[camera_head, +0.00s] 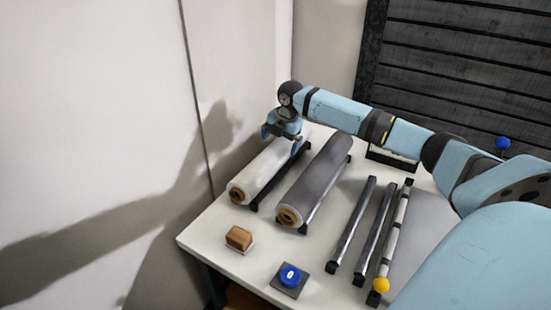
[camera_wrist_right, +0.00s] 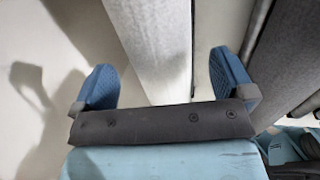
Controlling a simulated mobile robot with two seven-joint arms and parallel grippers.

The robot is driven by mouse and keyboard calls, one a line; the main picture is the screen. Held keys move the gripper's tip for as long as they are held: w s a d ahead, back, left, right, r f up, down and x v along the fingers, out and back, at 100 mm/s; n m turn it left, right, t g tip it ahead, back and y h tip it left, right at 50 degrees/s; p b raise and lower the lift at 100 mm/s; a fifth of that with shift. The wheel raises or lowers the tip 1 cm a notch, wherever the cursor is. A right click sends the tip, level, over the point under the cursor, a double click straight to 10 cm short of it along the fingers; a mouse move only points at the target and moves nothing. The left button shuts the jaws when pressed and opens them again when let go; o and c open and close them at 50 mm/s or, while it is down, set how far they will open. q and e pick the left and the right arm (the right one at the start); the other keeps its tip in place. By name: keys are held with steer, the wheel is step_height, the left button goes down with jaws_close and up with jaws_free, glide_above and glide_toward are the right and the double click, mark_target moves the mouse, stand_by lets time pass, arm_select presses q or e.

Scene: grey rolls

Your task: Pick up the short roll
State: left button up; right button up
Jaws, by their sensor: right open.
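A pale whitish roll (camera_head: 262,168) with a brown core end lies on the left of the table on a black-ended holder. A darker grey roll (camera_head: 318,178) lies parallel, just right of it. I cannot tell for sure from their lengths which is the short one. My right gripper (camera_head: 282,136) is over the far part of the pale roll, pointing down. In the right wrist view its blue fingers (camera_wrist_right: 165,80) are apart, with the pale roll (camera_wrist_right: 150,45) running between them and nothing gripped. The grey roll (camera_wrist_right: 295,60) is right of the fingers. My left gripper is out of view.
Dark metal bars (camera_head: 352,225) and a banded rod with a yellow knob (camera_head: 381,285) lie right of the rolls. A brown block (camera_head: 239,237) and a blue button (camera_head: 290,275) are at the front. A wall stands close on the left.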

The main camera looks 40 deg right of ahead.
steer(key=shift+w+f+b, duration=0.15)
steer(key=shift+w+f, duration=0.1)
steer(key=shift+f, duration=0.7)
steer(key=shift+w+f+b, duration=0.15)
steer(key=shift+w+f, duration=0.1)
steer(key=shift+f, duration=0.75)
steer(key=shift+w+f+b, duration=0.15)
steer(key=shift+w+f, duration=0.1)
steer(key=shift+f, duration=0.7)
steer(key=c, duration=0.9)
steer(key=shift+r, duration=0.1)
steer(key=shift+c, duration=0.6)
steer(key=shift+r, duration=0.1)
